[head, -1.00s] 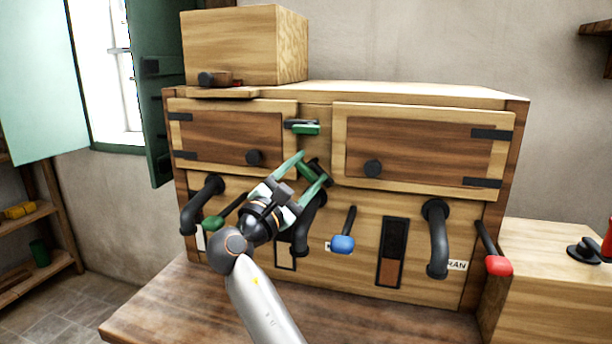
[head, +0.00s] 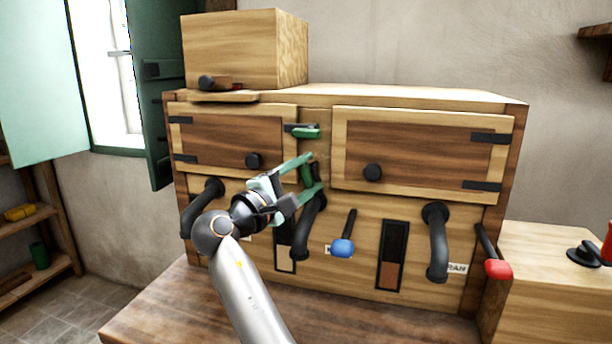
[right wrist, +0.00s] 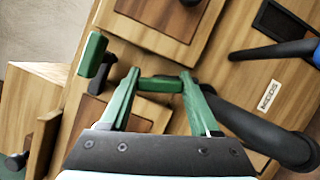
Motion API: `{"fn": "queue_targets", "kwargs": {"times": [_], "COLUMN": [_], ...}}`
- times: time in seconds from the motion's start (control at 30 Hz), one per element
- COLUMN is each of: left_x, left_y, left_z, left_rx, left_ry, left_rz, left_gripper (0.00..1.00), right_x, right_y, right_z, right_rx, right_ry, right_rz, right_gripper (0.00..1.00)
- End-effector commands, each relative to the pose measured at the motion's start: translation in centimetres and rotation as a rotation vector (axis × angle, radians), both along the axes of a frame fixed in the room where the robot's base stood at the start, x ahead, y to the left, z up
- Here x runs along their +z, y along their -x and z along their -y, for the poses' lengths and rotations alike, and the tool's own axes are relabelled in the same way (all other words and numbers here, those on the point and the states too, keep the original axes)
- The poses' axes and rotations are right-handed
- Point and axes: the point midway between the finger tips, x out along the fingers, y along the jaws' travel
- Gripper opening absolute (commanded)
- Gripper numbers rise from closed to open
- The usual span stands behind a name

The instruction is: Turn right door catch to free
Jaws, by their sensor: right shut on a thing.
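The right door catch (head: 306,173) is a small green handle on the post between the two doors, standing roughly upright in the head view. My right gripper (head: 314,171) is shut on it, with one green finger above and one below. In the right wrist view the catch's green bar (right wrist: 160,85) lies between my fingertips (right wrist: 160,75). The right door (head: 422,150), with a round black knob, is closed. A second green catch (head: 305,132) sits higher on the post, lying flat; it also shows in the right wrist view (right wrist: 92,54). My left gripper is not in view.
The left door (head: 226,137) is closed. Black curved pipes (head: 437,240), a blue-ended lever (head: 342,247) and a red-ended lever (head: 497,268) stick out below the doors. A wooden box (head: 244,48) stands on top of the cabinet.

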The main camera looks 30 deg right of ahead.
Motion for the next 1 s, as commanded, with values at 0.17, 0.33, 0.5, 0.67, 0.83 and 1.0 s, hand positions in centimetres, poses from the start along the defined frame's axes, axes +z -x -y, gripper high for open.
{"fn": "queue_targets", "kwargs": {"times": [0.17,0.33,0.5,0.67,0.83,1.0], "left_x": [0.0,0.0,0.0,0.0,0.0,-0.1], "left_y": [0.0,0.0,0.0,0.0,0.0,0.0], "left_z": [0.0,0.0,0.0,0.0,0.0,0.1], "left_rx": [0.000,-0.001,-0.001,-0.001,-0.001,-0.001], "left_ry": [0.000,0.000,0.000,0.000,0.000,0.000], "left_rz": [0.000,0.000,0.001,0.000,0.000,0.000], "left_gripper": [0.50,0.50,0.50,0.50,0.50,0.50], "right_x": [0.1,0.1,0.1,0.0,0.0,-0.4], "right_y": [0.0,0.0,0.0,0.0,0.1,0.7], "right_z": [0.0,0.0,0.0,0.0,-0.3,-2.4], "right_rx": [0.002,0.002,0.002,0.002,0.002,0.005], "right_ry": [-0.002,-0.002,-0.001,0.000,0.000,-0.002], "right_rz": [0.007,0.007,0.004,0.003,0.002,0.000], "right_gripper": [0.07,0.70,0.90,0.93,0.93,0.93]}}
